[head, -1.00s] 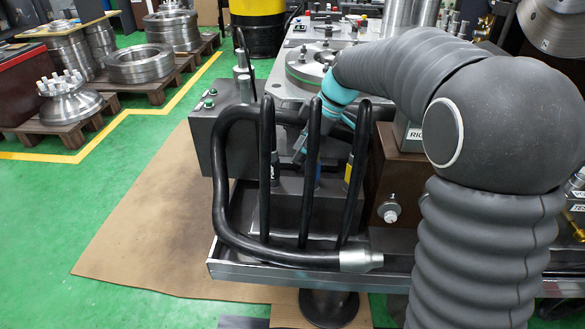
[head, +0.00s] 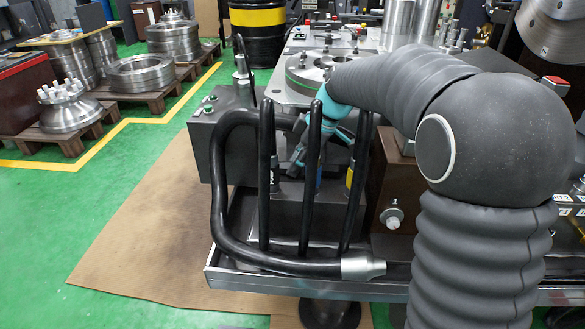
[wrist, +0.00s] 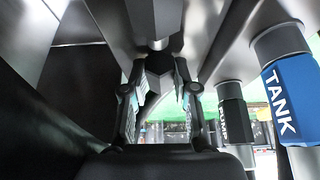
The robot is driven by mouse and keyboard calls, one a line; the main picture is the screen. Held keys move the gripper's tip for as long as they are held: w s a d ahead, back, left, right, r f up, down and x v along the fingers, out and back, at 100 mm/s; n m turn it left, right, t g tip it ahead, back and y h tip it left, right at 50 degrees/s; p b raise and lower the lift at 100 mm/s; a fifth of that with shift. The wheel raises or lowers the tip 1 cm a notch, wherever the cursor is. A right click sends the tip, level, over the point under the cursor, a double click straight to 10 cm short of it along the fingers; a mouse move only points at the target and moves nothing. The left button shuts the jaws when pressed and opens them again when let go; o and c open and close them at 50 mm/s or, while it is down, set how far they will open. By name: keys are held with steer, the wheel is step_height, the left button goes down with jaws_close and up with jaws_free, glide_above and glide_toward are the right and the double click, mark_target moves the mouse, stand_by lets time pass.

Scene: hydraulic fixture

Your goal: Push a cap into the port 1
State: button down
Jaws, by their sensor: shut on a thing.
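My gripper (wrist: 158,88) is in the middle of the wrist view, with one finger on each side of a dark faceted piece (wrist: 155,66). It is shut on this piece, which looks like the cap. A short silver stem (wrist: 158,44) meets the piece at its far end; I cannot tell whether they are joined or only touching. In the head view my gripper (head: 297,160) reaches down behind the upright black hoses, and its fingertips are partly hidden.
In the wrist view a blue TANK sleeve (wrist: 280,100) and a dark sleeve (wrist: 235,120) stand close on the right. In the head view black hoses (head: 264,175) rise in front of my gripper. A grey box (head: 205,145) is to the left.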

steer(key=shift+r+p, duration=0.35)
steer(key=shift+r, duration=0.25)
stand_by(0.6)
steer(key=shift+r+p, duration=1.45)
steer(key=shift+r, duration=0.85)
